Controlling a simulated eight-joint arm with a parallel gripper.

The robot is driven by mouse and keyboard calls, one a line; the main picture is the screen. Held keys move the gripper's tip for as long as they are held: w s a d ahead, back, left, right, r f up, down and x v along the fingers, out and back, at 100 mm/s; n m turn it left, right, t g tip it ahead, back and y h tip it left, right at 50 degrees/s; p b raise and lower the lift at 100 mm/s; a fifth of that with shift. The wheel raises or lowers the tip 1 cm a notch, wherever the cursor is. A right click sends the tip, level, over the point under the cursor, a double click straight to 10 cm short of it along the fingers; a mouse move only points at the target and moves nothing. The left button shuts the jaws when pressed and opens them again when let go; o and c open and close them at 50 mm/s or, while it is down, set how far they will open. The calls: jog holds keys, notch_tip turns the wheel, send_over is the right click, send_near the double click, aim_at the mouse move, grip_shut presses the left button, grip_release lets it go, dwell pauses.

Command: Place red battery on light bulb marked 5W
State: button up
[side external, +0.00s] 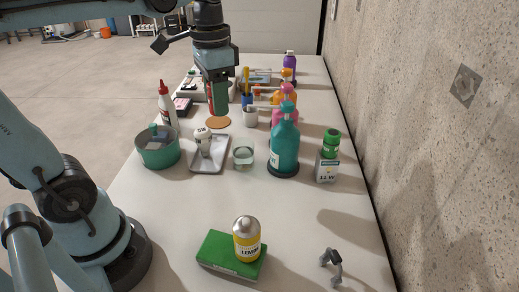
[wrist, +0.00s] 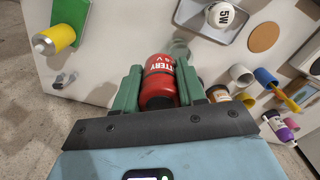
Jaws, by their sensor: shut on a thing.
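My gripper (side external: 217,98) is shut on the red battery (wrist: 158,82), which lies between its green fingers in the wrist view. In the side view, a strip of the battery (side external: 211,98) shows beside the near finger, held well above the table. The white light bulb marked 5W (side external: 203,136) stands on a grey tray (side external: 220,158), below and slightly left of my gripper. In the wrist view the bulb (wrist: 222,15) is at the top, apart from the battery. The battery's lower end is partly hidden by my gripper.
A green pot (side external: 158,150) and a glass (side external: 243,157) flank the tray. A teal pump bottle (side external: 285,145) and a grey container marked 11 W (side external: 327,168) stand to the right. A yellow bottle (side external: 246,240) stands on a green box (side external: 222,262) in front.

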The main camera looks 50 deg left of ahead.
jog(key=shift+w+a, duration=0.2)
jog(key=shift+a, duration=0.1)
send_over(201, 130)
notch_tip(201, 130, down, 7)
jog(key=shift+d+r, duration=0.1)
jog(key=shift+r, duration=0.05)
jog(key=shift+f, duration=2.05)
jog(key=shift+f, duration=0.1)
jog(key=o, duration=1.1)
